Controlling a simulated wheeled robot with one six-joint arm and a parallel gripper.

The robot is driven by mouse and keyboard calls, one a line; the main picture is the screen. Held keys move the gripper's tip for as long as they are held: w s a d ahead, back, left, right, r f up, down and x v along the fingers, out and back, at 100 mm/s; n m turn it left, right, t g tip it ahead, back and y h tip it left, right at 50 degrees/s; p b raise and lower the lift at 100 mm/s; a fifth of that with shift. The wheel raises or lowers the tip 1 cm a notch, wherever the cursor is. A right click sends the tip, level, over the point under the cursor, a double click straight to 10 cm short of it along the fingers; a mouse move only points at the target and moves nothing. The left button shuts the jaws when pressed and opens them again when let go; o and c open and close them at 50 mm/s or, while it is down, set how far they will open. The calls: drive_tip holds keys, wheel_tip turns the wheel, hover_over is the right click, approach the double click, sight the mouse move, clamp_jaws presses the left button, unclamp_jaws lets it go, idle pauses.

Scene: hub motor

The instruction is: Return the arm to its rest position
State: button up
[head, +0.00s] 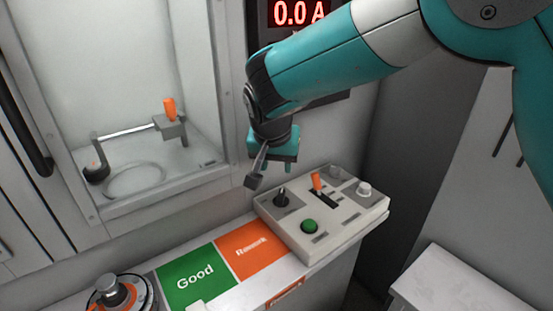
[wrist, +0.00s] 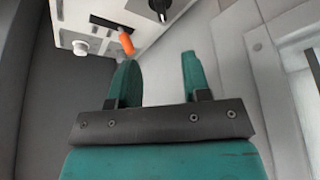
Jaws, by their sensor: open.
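My teal arm reaches in from the upper right in the head view. My gripper (head: 272,165) hangs over the left back of the control box (head: 346,225), in front of the cabinet wall. In the wrist view my gripper (wrist: 160,72) shows two teal fingers spread apart, with nothing between them. The orange lever (wrist: 126,43) of the control box lies just beyond the fingers there. In the head view the orange lever (head: 316,182) stands on the box, to the right of my gripper.
The box also has a black knob (head: 281,198), a green button (head: 310,226) and a white knob (head: 364,189). Green Good (head: 193,277) and orange Rework (head: 248,248) areas are bare. A hub motor (head: 112,292) sits at lower left. A chamber (head: 140,70) and a 0.0 A display (head: 297,12) are behind.

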drive_tip(key=shift+s+r, duration=0.2)
drive_tip(key=shift+r, duration=0.4)
